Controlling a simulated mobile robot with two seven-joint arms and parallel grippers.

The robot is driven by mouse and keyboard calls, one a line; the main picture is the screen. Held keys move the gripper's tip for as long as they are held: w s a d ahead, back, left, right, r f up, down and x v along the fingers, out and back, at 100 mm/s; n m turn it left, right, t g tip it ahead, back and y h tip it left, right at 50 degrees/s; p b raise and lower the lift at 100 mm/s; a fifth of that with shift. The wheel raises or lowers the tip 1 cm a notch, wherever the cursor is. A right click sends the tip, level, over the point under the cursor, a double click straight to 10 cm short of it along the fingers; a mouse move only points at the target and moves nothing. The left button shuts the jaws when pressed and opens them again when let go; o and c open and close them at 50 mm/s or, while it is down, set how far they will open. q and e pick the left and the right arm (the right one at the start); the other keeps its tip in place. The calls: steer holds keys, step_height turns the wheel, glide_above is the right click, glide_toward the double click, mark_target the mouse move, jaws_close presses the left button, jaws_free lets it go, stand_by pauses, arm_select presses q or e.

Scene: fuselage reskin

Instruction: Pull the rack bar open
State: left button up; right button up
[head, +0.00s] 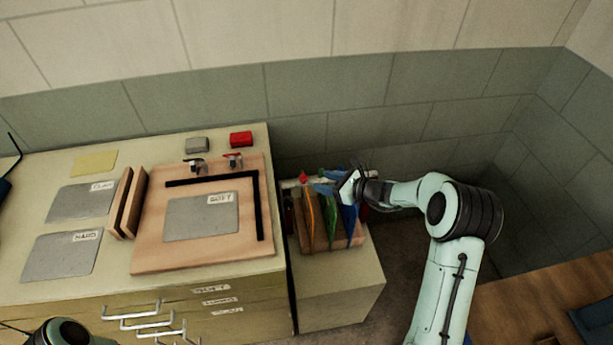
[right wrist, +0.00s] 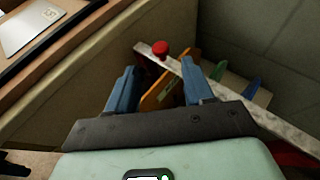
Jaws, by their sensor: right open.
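The rack (head: 324,230) is a small wooden stand holding upright coloured pieces, orange, green and blue, on a low cabinet. The rack bar (right wrist: 231,91) is a pale flat strip crossing its top, with a red knob (right wrist: 160,48) near one end. The knob also shows in the head view (head: 303,178). My right gripper (head: 329,182) is over the rack, just right of the knob. In the right wrist view its blue fingers (right wrist: 158,70) are apart, with the knob just beyond their tips. The right finger hides part of the bar. I cannot tell whether they touch.
A large cabinet (head: 240,312) with drawers stands left of the rack. On it are a wooden board (head: 150,262), grey sheets labelled SOFT, HARD and CLAD, and a red block (head: 241,139). A tiled wall (head: 330,80) is behind. A wooden surface (head: 540,300) lies at lower right.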

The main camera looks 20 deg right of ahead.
mark_target(305, 178)
steer(key=p+x, duration=0.1)
steer(key=x, duration=0.6)
steer(key=shift+w+a+f, duration=0.15)
steer(key=shift+w+a, duration=0.05)
steer(key=shift+w, duration=0.05)
arm_select(q)
steer(key=shift+w+r, duration=0.8)
steer(key=shift+r, duration=0.1)
arm_select(e)
steer(key=shift+s, duration=0.1)
jaws_close()
